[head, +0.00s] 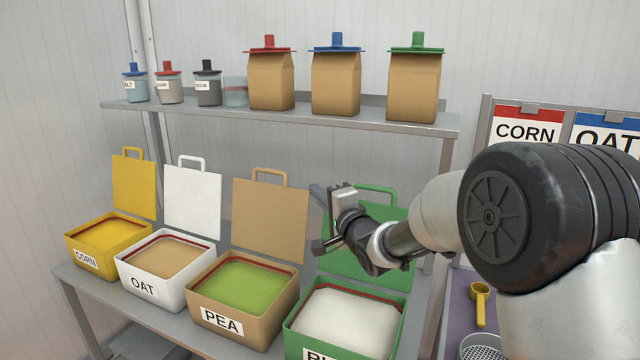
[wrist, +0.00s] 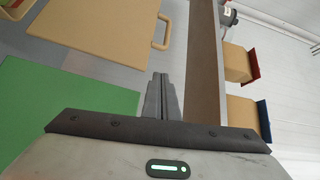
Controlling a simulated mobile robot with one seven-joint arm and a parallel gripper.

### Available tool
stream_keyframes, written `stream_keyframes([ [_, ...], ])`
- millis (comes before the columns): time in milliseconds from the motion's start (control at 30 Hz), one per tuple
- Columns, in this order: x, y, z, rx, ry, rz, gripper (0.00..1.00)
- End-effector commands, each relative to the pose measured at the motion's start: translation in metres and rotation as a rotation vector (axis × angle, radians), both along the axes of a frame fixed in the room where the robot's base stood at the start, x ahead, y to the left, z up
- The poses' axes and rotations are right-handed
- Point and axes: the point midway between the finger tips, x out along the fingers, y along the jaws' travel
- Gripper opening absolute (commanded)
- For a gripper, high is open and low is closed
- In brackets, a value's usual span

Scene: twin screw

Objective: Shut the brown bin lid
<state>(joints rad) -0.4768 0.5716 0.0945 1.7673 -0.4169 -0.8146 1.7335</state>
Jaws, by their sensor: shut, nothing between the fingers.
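The brown bin (head: 243,300), labelled PEA and filled with green contents, stands on the lower shelf. Its brown lid (head: 270,220) stands open and upright behind it, with a loop handle on its top edge. The lid and handle also show at the upper left of the wrist view (wrist: 105,28). My gripper (head: 322,217) is in front of the green lid (head: 372,265), just right of the brown lid in the head view. Its fingers (wrist: 161,90) are shut and empty. Whether they touch a lid I cannot tell.
A yellow bin (head: 107,262) and a white bin (head: 168,295) stand left with lids upright; a green bin (head: 345,345) stands right. An upper shelf (head: 300,113) holds jars and capped bags. A yellow scoop (head: 480,300) lies at right.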

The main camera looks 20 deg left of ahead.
Motion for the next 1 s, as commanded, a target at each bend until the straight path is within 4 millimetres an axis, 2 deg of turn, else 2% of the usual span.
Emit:
stream_keyframes([
  [133,-0.003,0.011,-0.004,0.038,0.013,0.023,0.00],
  [267,0.003,0.019,-0.004,0.043,0.013,0.027,0.00],
  [700,0.050,0.076,-0.001,0.040,0.011,0.025,0.00],
  [1000,0.061,0.087,0.000,0.040,0.012,0.024,0.00],
])
